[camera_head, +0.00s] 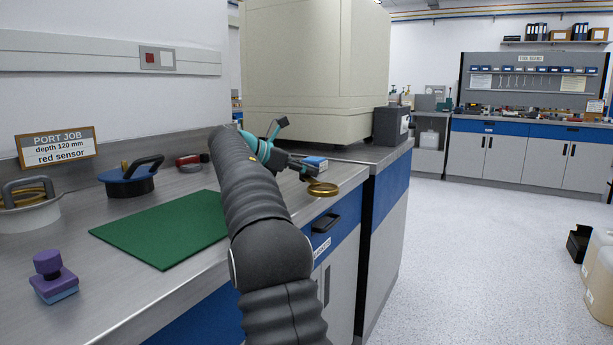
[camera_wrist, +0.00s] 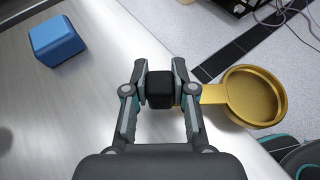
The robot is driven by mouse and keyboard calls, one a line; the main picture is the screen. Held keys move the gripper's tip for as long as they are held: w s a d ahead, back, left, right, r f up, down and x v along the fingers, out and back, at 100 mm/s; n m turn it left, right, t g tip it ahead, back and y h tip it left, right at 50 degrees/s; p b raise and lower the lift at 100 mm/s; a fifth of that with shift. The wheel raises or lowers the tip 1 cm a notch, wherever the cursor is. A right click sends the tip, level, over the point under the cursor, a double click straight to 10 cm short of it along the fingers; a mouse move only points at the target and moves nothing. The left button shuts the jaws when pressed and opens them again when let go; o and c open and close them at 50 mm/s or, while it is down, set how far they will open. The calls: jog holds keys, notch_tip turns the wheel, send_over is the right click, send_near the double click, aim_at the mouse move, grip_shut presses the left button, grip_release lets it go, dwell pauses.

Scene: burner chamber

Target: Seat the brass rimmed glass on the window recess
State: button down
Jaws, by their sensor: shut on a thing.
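The brass rimmed glass (camera_wrist: 254,95) appears as a round, shallow, gold-coloured piece with a raised rim, a flat tab and a black grip block; clear glass cannot be made out. My gripper (camera_wrist: 161,88) is shut on the black block, and the round part sticks out to the right. In the head view the brass piece (camera_head: 323,188) is held level at the front edge of the bench, just beyond my gripper (camera_head: 303,172). The big beige chamber (camera_head: 315,60) stands behind it. I cannot make out the window recess in either view.
A blue box (camera_head: 316,162) lies near my gripper and shows in the wrist view (camera_wrist: 57,40). A green mat (camera_head: 165,228), purple knobbed block (camera_head: 53,277), black-handled blue disc (camera_head: 128,184) and white handled plug (camera_head: 28,215) are on the bench. A dark box (camera_head: 391,126) stands right.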

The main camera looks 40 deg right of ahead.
jog(key=shift+r, duration=2.15)
jog(key=c, duration=1.5)
grip_release()
grip_shut()
jog(key=shift+s+f, duration=0.1)
